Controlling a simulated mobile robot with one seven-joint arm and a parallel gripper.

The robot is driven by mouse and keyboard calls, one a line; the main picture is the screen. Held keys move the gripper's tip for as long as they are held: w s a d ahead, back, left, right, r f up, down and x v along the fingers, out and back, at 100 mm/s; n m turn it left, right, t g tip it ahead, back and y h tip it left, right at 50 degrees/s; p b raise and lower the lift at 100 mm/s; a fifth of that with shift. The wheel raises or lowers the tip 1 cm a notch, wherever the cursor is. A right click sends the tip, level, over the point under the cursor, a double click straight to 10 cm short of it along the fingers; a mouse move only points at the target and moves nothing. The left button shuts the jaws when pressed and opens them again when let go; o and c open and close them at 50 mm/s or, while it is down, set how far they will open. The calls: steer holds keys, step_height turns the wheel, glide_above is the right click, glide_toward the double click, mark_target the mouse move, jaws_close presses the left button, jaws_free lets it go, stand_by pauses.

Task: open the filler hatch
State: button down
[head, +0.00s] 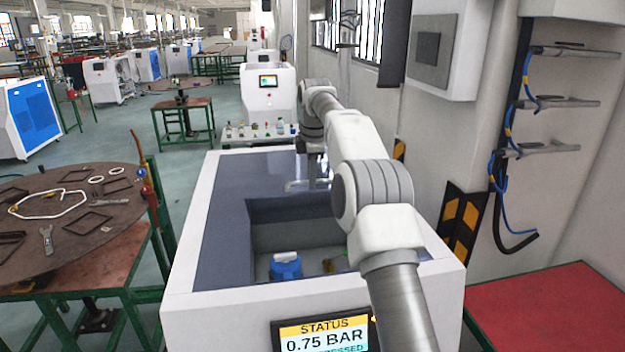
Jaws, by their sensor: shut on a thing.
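The gas generator (185,290) is a white cabinet with a dark blue-grey top, right in front of me. A dark panel (255,175), which looks like the filler hatch, lies at the far part of the top, behind an open recess. My arm reaches over the right side and bends down at the far end. My gripper (312,182) is small and partly hidden by my arm. It is shut on what looks like a grey handle (296,186) on the dark panel. I cannot make out the fingertips clearly.
The recess holds a blue canister (286,267) with a white top and small brass fittings. A status screen (325,336) on the front reads 0.75 BAR. A round table (75,225) stands at left. A wall with a grey box (440,48) and pipe rack is close at right.

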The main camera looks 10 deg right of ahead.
steer(key=shift+w+f, duration=0.1)
steer(key=shift+f, duration=0.3)
steer(key=c, duration=1.3)
jaws_free()
steer(key=o, duration=0.4)
steer(key=shift+w+f, duration=0.15)
steer(key=shift+w, duration=0.2)
steer(key=shift+s+r, duration=0.2)
steer(key=shift+r, duration=0.05)
steer(key=shift+w+r, duration=0.1)
steer(key=shift+r, duration=1.9)
steer(key=s+d+r, duration=0.2)
steer(key=d, duration=0.1)
steer(key=s+d+r+b, duration=0.1)
steer(key=s+d+r, duration=0.1)
steer(key=d, duration=0.1)
steer(key=s+d+r, duration=0.2)
steer(key=d+r, duration=0.1)
steer(key=d, duration=0.1)
steer(key=shift+s, duration=0.15)
